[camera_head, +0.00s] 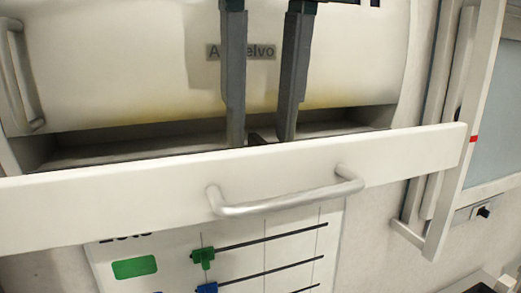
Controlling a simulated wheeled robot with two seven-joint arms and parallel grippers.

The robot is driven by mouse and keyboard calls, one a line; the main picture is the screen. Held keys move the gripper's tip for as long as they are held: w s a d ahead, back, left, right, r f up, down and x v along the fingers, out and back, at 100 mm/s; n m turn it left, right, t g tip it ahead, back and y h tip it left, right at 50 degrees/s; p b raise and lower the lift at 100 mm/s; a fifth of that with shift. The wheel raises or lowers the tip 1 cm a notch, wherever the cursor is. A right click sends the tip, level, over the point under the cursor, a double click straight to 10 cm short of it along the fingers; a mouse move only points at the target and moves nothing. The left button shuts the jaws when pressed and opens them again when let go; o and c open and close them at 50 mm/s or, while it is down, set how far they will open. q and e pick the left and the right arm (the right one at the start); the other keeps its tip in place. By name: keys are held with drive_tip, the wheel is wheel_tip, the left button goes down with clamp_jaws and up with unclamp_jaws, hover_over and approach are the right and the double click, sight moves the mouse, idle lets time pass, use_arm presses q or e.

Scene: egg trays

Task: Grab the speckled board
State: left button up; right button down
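I see no speckled board in this view. My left gripper (261,138) reaches down from the top edge with two long grey fingers. Its fingers stand apart, and the tips dip into the pulled-out drawer (110,205), behind its white front. A small dark shape (257,139) shows low between the fingertips; I cannot tell what it is. Most of the drawer's inside is hidden by its front panel. My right gripper is not in view.
A cream panel (110,60) with dark lettering and a side handle stands behind the drawer. The drawer front has a silver handle (285,203). Below is a white chart (175,250) with green and blue markers. A white frame with glass (500,130) stands at right.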

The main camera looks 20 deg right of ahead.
use_arm(q)
drive_tip(key=shift+w+f, duration=0.15)
drive_tip(key=shift+f, duration=0.45)
drive_tip(key=shift+c, duration=0.5)
clamp_jaws()
drive_tip(key=shift+r, duration=0.15)
